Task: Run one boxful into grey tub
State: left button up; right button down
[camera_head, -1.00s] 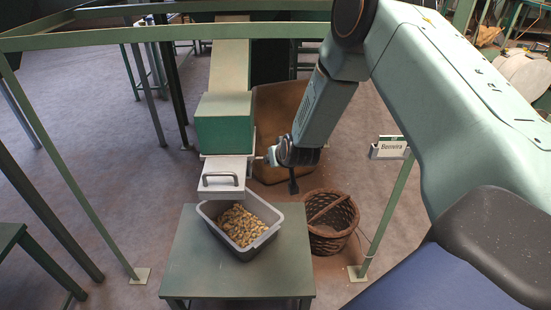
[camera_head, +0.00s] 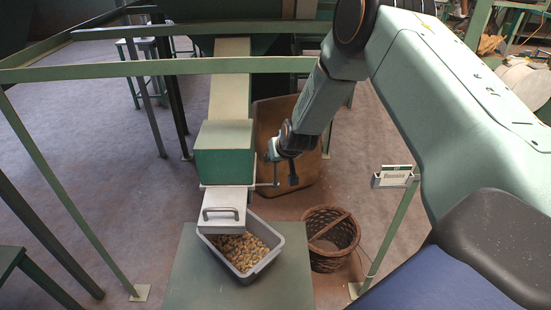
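The grey tub (camera_head: 276,262) sits on the green table below the chute and holds a heap of nuts (camera_head: 238,252). The green hopper box (camera_head: 223,150) has a white handled box (camera_head: 222,211) at its front, overhanging the tub's far left part. A thin rod (camera_head: 266,184) sticks out on the hopper's right side and runs up towards my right gripper (camera_head: 281,166). That gripper is beside the hopper, right of it; its fingers are small and partly overlapped, so I cannot tell whether it grips the rod. My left gripper is out of view.
The green table (camera_head: 205,285) stands under the tub. A wicker basket (camera_head: 332,240) stands on the floor to its right, and a large brown container (camera_head: 305,172) stands behind the rod. A sign (camera_head: 394,176) tops a post at right.

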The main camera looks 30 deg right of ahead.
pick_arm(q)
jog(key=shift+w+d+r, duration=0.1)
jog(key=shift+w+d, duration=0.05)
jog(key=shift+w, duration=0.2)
pick_arm(e)
jog(key=shift+w+d+r, duration=0.3)
jog(key=shift+w+r, duration=0.15)
jog(key=shift+w, duration=0.2)
jog(key=c, duration=1.5)
grip_release()
jog(key=o, duration=0.5)
jog(key=shift+s, duration=0.45)
jog(key=shift+c, duration=0.2)
jog(key=shift+o, duration=0.3)
jog(key=shift+w+f, duration=0.2)
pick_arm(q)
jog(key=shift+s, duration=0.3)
pick_arm(e)
jog(key=v, duration=1.2)
